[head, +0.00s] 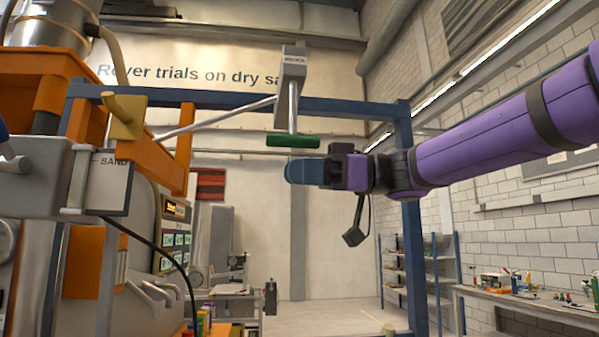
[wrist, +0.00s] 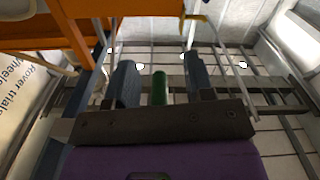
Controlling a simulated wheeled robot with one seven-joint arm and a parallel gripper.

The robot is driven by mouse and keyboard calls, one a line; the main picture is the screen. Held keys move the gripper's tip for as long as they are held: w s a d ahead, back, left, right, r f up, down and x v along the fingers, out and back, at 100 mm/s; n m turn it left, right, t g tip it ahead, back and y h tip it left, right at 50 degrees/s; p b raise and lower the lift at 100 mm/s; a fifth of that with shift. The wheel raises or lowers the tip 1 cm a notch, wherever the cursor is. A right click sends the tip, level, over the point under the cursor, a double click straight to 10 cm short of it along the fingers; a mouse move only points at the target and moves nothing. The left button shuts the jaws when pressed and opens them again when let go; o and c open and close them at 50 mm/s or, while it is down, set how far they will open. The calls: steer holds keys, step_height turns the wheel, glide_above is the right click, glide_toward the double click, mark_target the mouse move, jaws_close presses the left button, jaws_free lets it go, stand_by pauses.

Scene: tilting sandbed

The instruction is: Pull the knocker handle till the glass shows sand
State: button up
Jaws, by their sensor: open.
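The knocker handle is a green bar (head: 293,141) hanging on a short rod below a grey box (head: 293,62) on the blue frame. My gripper (head: 289,173) is just below the handle in the head view, with a visible gap between them. In the wrist view the green handle (wrist: 159,88) shows in line with the space between the two blue fingers (wrist: 161,82). The fingers are apart and hold nothing. A plate marked SAND (head: 108,183) is at the left, beside a pale vertical tube (head: 77,181) that may be the glass. I cannot make out sand in it.
An orange hopper structure (head: 45,68) and a control panel (head: 174,235) fill the left. The blue frame's right post (head: 411,245) stands behind my arm. A workbench (head: 540,303) is at the lower right. The space around the handle is mostly clear.

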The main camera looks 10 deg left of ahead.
steer(key=v, duration=1)
steer(key=shift+d, duration=0.3)
steer(key=s+d+f+m+t+h, duration=0.3)
steer(key=s+d+f+m+h, duration=0.2)
steer(key=f, duration=0.6)
steer(key=s+d+f+m+t+h, duration=0.3)
steer(key=s+d+f+m+h, duration=0.3)
steer(key=d+f+m, duration=0.4)
steer(key=s+d+f+m+t+h, duration=0.3)
steer(key=s+d+f+m+h, duration=0.3)
steer(key=f, duration=0.5)
steer(key=s+d+m, duration=0.2)
steer(key=d, duration=0.1)
steer(key=shift+d+f+t, duration=0.4)
